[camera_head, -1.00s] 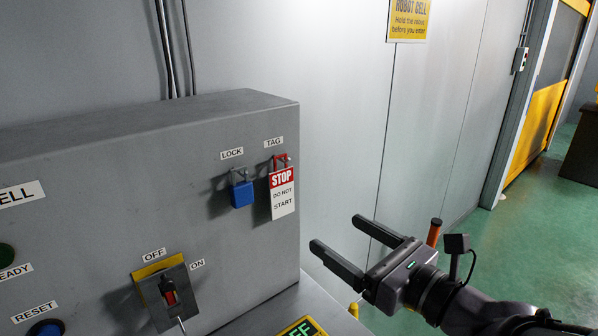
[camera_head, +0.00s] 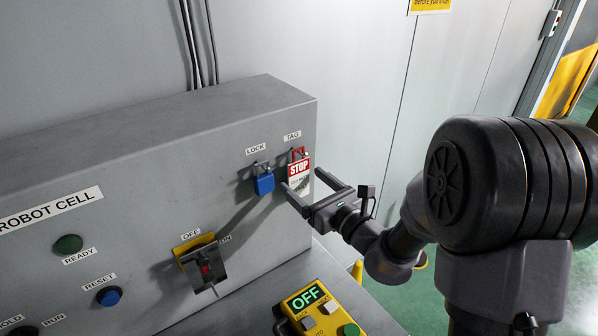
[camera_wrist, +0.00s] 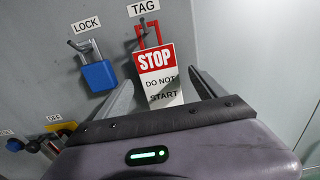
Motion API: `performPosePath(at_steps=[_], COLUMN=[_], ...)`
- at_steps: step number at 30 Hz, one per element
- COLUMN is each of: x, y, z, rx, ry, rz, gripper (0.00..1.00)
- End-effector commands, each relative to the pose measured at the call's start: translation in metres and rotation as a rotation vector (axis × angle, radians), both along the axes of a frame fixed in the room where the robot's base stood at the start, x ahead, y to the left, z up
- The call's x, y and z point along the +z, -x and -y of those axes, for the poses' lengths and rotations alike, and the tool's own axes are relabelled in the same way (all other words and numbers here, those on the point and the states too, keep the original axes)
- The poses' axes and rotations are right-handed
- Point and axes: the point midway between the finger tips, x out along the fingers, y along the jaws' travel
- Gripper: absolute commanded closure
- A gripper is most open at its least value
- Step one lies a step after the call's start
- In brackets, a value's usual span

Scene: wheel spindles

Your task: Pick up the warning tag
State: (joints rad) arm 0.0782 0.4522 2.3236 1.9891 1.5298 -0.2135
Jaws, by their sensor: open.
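The warning tag (camera_head: 299,174) is a white card with a red STOP band and a red hanger. It hangs on a hook under the TAG label on the grey panel. In the wrist view the tag (camera_wrist: 158,75) is upright between my two fingers, its lower end partly hidden by my gripper. My gripper (camera_head: 312,178) is open in front of the tag, one finger to each side. The fingers (camera_wrist: 162,92) also show in the wrist view, and I see no clear contact with the tag.
A blue padlock (camera_head: 264,183) hangs just left of the tag under the LOCK label. A switch (camera_head: 205,268) with a yellow plate sits lower on the panel. A yellow box reading OFF (camera_head: 310,305) stands on the ledge below.

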Motion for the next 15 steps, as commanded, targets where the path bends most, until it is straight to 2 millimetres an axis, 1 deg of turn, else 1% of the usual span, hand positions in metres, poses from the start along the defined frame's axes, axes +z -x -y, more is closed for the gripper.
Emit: performPosePath(at_steps=[1, 3, 9, 14, 15], x=[0.0022, 0.0014, 0.0005, 0.0006, 0.0006], y=[-0.0054, -0.0099, -0.0107, -0.0106, -0.0105], z=[-0.0042, -0.0073, -0.0073, -0.0072, -0.0072], rx=[0.001, 0.001, 0.000, 0.000, 0.000], ry=[-0.001, -0.001, -0.001, -0.001, -0.001], rz=[-0.001, 0.001, 0.001, 0.001, 0.001], gripper=[0.20, 0.20, 0.20, 0.51, 0.59])
